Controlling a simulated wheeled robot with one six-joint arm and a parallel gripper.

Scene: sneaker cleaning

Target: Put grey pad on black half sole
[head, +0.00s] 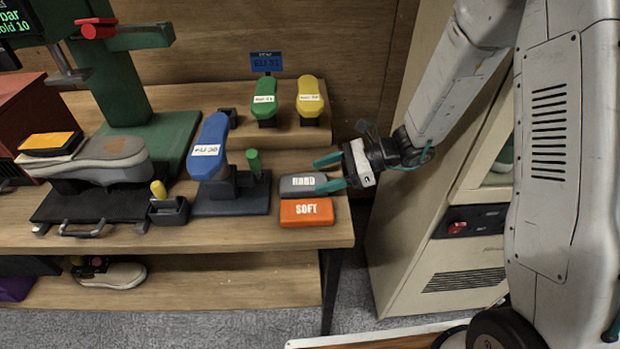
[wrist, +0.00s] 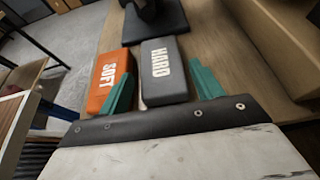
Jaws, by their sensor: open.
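The grey pad (head: 297,183), marked HARD, lies flat near the table's right end, behind the orange pad. My gripper (head: 329,173) is open at its right end. In the wrist view the grey pad (wrist: 164,70) lies between the open teal fingers, with the left finger close to the gap beside the orange pad. The fingers are not closed on it. At the far left, an upturned shoe (head: 105,160) with a grey sole rests on a black stand. A dark layer (head: 50,152) shows under a yellow-orange block on its front; I cannot tell whether this is the black half sole.
The orange pad (head: 306,212), marked SOFT, lies right beside the grey pad. A blue form (head: 209,146) on a dark base stands to their left, with a green handle (head: 253,162). Green and yellow forms stand on the raised back step. A beige cabinet (head: 440,220) stands to the right.

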